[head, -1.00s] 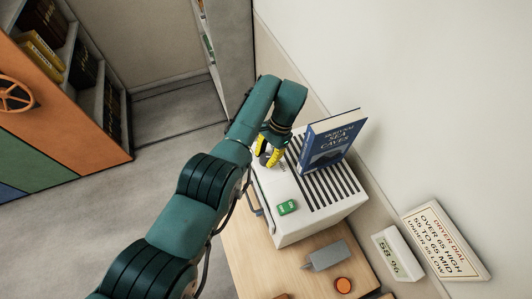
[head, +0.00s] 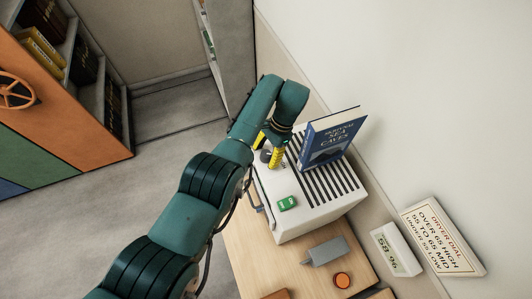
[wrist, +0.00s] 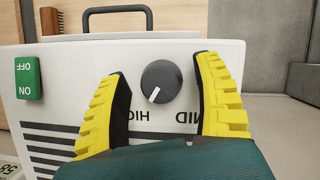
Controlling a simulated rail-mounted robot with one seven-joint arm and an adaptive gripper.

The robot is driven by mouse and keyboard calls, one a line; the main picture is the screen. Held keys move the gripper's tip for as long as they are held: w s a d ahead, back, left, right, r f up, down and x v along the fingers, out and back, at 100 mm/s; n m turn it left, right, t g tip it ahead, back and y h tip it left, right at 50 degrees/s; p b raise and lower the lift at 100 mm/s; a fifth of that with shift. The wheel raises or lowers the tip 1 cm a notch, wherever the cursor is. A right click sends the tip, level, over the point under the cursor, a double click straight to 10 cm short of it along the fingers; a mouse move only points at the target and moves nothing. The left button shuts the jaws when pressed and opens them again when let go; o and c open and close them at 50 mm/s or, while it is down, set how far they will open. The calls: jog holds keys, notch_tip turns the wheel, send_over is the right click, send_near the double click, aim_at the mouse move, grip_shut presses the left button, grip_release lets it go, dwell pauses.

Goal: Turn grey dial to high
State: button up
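The grey dial (wrist: 161,82) is a dark round knob on the white dryer's panel (wrist: 60,60). Its white pointer aims to the lower left in the wrist view, toward the partly hidden HIGH label (wrist: 137,116); the MID label (wrist: 187,117) is lower right. Both labels appear upside down. My gripper (wrist: 160,70) is open, its yellow fingers on either side of the dial with a gap to each; nothing is held. In the head view my gripper (head: 268,146) is over the dryer's far left corner (head: 315,222), with the dial (head: 265,155) partly showing between the fingers.
A green ON/OFF switch (head: 287,203) is on the dryer. A blue book (head: 333,138) stands in its slots. A display reading about 58 % (head: 396,250) and a dryer-dial sign (head: 442,236) are at right. A grey block (head: 327,251) and orange disc (head: 343,281) lie on the table.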

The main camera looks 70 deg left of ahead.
jog(key=v, duration=0.7)
jog(key=shift+w+r, duration=0.1)
jog(key=shift+r, duration=0.15)
dwell(0.3)
